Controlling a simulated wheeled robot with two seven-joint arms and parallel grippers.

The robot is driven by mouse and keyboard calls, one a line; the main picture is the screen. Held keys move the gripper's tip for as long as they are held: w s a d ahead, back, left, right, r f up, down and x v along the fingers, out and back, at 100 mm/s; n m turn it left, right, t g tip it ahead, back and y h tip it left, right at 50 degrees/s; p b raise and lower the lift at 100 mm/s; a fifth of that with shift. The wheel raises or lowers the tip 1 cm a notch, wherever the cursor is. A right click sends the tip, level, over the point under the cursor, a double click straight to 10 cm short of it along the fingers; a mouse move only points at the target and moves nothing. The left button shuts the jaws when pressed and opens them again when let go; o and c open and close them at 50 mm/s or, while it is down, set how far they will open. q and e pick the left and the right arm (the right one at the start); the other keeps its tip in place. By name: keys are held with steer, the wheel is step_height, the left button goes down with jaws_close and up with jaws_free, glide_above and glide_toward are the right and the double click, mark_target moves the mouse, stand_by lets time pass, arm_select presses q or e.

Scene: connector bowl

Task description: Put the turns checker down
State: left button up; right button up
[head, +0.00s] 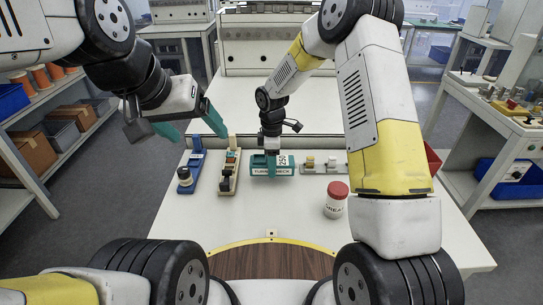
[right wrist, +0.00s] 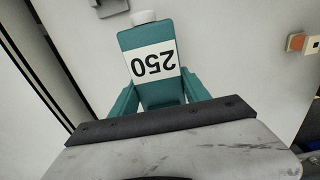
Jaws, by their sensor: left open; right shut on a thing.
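The turns checker is a teal block with a white 250 label (head: 283,160) and a white cap; it fills the middle of the right wrist view (right wrist: 153,62). My right gripper (head: 271,157) points down, with its teal fingers shut on either side of the checker. The checker is at a teal holder marked TURNS CHECK (head: 270,172) on the table; I cannot tell whether it rests in it or hangs just above. The gripper hides part of both. My left gripper (head: 190,127) is open and empty, above the table's left part.
A blue stand (head: 191,165) and a beige stand with small parts (head: 229,172) are left of the holder. A low rack of connectors (head: 320,165) and a red-lidded jar (head: 336,200) are to its right. The white table (head: 180,225) is clear in front.

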steer(key=shift+w, duration=0.35)
steer(key=shift+w+a+f, duration=0.1)
steer(key=shift+f, duration=1.65)
steer(key=shift+f, duration=0.1)
steer(key=o, duration=1.6)
steer(key=shift+o, duration=0.2)
